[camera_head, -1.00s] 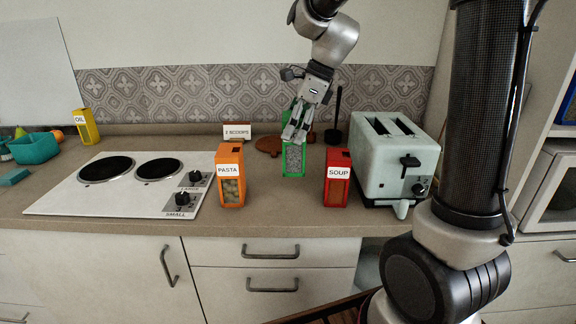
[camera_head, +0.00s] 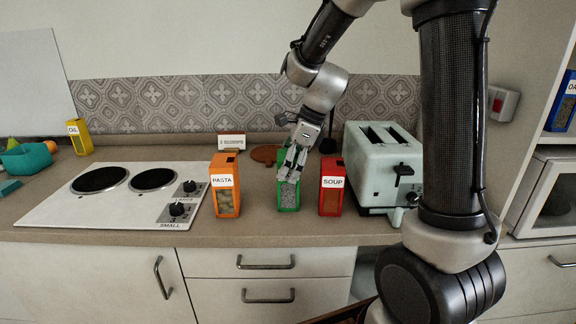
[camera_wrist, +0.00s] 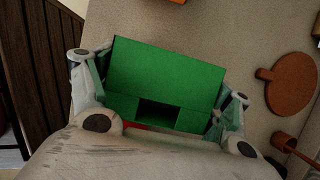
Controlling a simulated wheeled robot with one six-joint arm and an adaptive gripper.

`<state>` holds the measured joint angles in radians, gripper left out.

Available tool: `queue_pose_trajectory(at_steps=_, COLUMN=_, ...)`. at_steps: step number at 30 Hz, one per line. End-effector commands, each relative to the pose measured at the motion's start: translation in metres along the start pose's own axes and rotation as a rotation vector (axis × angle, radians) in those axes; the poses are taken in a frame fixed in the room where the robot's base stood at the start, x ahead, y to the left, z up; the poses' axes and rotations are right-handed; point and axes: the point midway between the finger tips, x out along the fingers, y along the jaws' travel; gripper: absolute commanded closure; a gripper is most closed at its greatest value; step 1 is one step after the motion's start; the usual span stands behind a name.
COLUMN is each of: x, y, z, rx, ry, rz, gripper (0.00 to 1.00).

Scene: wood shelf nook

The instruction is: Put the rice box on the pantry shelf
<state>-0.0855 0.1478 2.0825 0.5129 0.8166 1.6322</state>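A green box (camera_head: 289,197) with pale grains behind its front window is in the middle of the counter, between the orange and red boxes. Its label is not visible, but the other boxes are marked pasta and soup. My gripper (camera_head: 291,165) comes down on it from above and covers part of its front and top. In the wrist view the green box (camera_wrist: 166,75) sits between my two fingers, close against both sides. I cannot tell whether its base touches the counter. The pantry shelf is not clearly identifiable; part of a shelf unit (camera_head: 528,134) shows at the right.
The orange pasta box (camera_head: 225,197) and red soup box (camera_head: 331,200) flank the green box closely. A toaster (camera_head: 382,168) is at right, a cooktop (camera_head: 126,194) at left. A "2 scoops" card (camera_head: 231,141) stands behind. A blue box (camera_head: 562,108) is on the shelf unit, above a microwave (camera_head: 547,197).

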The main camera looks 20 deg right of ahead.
Motion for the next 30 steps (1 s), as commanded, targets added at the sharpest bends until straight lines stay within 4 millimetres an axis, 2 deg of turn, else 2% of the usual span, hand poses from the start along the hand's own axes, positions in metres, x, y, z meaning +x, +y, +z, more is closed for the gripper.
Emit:
queue_pose_trajectory(at_steps=2, x=0.0, y=0.0, z=0.0, rx=0.0, ry=0.0, rz=0.0, gripper=0.03)
queue_pose_trajectory(at_steps=12, x=-0.001, y=0.0, z=0.0, rx=0.0, ry=0.0, rz=0.0, gripper=0.03)
queue_pose_trajectory(at_steps=16, x=-0.009, y=-0.001, z=0.002, rx=-0.001, ry=-0.001, rz=-0.002, gripper=0.03)
queue_pose_trajectory(at_steps=30, x=-0.105, y=-0.001, z=0.001, rx=0.0, ry=0.0, rz=-0.004, gripper=0.03)
